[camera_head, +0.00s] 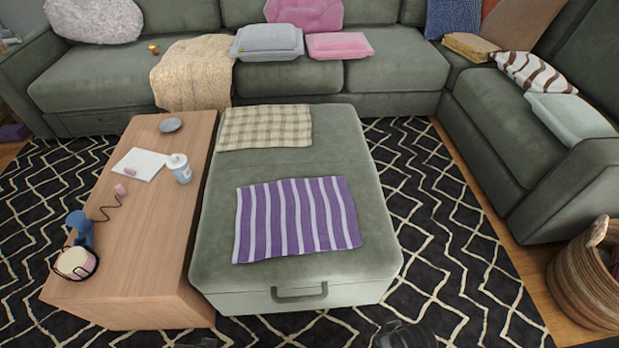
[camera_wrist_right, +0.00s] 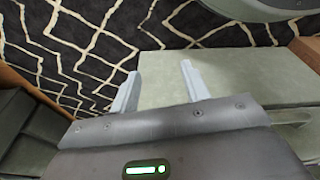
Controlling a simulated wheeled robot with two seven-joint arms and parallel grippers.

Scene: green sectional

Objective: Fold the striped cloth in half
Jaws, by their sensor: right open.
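The striped cloth (camera_head: 297,218), purple with white stripes, lies flat and spread out on the front half of the green ottoman (camera_head: 300,165). Its edges are slightly skewed and no fold shows in it. My right gripper (camera_wrist_right: 158,72) is open in the right wrist view, its two pale fingers apart with nothing between them. That view shows the ottoman's side (camera_wrist_right: 235,80) and patterned rug, not the cloth. A dark part of mine shows at the bottom edge of the head view, apart from the cloth. My left gripper's fingers are not visible.
A checked beige cloth (camera_head: 265,127) lies at the ottoman's back. A wooden table (camera_head: 155,235) with a cup (camera_head: 179,168), paper and headphones stands close on the left. A green sectional (camera_head: 397,70) surrounds the back and right. A wicker basket (camera_head: 585,285) stands at right.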

